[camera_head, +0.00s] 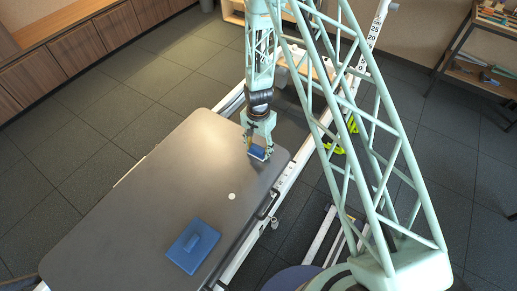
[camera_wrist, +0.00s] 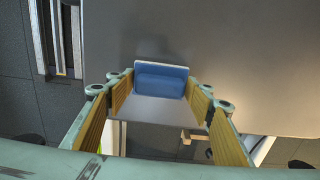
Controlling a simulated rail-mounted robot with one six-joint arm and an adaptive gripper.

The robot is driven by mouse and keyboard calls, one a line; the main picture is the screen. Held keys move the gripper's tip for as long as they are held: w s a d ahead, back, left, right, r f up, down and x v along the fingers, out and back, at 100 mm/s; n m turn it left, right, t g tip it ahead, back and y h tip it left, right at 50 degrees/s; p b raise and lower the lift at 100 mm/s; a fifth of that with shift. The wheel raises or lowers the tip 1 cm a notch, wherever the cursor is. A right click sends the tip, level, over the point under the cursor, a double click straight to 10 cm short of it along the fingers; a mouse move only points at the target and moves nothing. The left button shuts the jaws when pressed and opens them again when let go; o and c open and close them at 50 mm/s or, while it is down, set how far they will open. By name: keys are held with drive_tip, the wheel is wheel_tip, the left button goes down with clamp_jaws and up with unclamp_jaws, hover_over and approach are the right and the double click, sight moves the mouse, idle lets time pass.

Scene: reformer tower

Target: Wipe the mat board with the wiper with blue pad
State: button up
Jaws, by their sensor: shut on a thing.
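The mat board appears to be the large dark grey board (camera_head: 130,215) across the lower left of the head view; it also fills the top of the wrist view (camera_wrist: 240,60). My gripper (camera_head: 257,148) is over the board's right-hand corner, pointing down. It is shut on the wiper with blue pad (camera_head: 259,153), a blue block with a pale edge. In the wrist view the wiper (camera_wrist: 160,82) sits between the tan-lined fingers of my gripper (camera_wrist: 161,87). I cannot tell whether the pad touches the board.
A flat blue piece with a raised middle (camera_head: 193,246) lies near the board's lower edge. A small white disc (camera_head: 231,196) is on the board between it and my gripper. A dark handle (camera_head: 268,205) runs along the board's right side. Most of the board's left is clear.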

drive_tip(key=shift+s, duration=0.1)
drive_tip(key=shift+s+a+f, duration=0.15)
drive_tip(key=shift+s+a, duration=0.25)
drive_tip(key=shift+s, duration=0.2)
drive_tip(key=shift+w+d, duration=0.15)
idle(0.3)
drive_tip(key=shift+w+d+b, duration=0.3)
drive_tip(key=shift+w, duration=0.2)
drive_tip(key=shift+w+d, duration=0.1)
drive_tip(key=shift+w, duration=0.15)
drive_tip(key=shift+w+d+r, duration=0.2)
drive_tip(key=shift+w+d, duration=0.15)
drive_tip(key=shift+w, duration=0.1)
drive_tip(key=shift+s+a, duration=0.1)
idle(0.5)
